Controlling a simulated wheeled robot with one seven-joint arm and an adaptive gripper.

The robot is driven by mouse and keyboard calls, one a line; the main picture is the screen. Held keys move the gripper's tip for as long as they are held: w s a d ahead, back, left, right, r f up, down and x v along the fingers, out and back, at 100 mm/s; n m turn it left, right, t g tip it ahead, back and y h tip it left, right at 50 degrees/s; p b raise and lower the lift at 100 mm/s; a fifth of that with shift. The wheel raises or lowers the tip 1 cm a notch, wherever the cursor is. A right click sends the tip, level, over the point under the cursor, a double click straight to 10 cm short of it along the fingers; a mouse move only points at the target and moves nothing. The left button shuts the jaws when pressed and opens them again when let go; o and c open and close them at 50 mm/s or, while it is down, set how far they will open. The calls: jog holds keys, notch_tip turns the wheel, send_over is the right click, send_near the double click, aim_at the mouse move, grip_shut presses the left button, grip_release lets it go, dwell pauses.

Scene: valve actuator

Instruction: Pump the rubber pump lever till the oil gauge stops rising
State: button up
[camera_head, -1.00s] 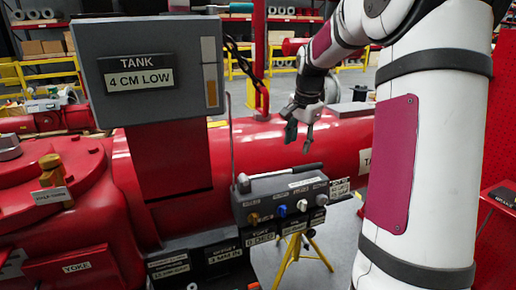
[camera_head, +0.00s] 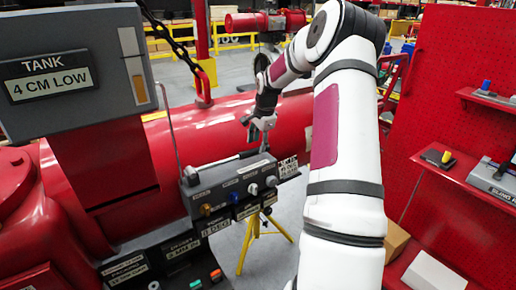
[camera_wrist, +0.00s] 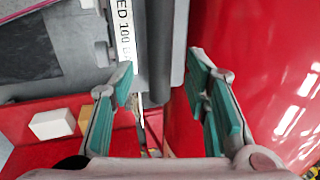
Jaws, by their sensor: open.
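The pump box (camera_head: 235,193) is grey with coloured knobs and stands on a yellow tripod. A lever (camera_head: 225,161) with a pale rod and a dark grip lies along its top. In the wrist view a dark grey bar (camera_wrist: 180,45), seemingly the lever's grip, runs between my finger pads. My gripper (camera_head: 262,128) is open just above the box's right end, and its green pads show apart in the wrist view (camera_wrist: 161,78). I cannot tell whether they touch the bar. The tank display (camera_head: 65,65) reads "4 CM LOW"; its gauge column (camera_head: 139,88) shows orange low down.
A large red cylinder (camera_head: 160,150) lies behind the box. A red pegboard (camera_head: 450,100) with a shelf stands to the right, holding a small dark device with a yellow part (camera_head: 440,158). A dark panel with green and red buttons (camera_head: 205,278) is at the bottom.

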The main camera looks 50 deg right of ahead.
aim_at(257, 149)
jog(key=shift+x, duration=1.7)
grip_shut()
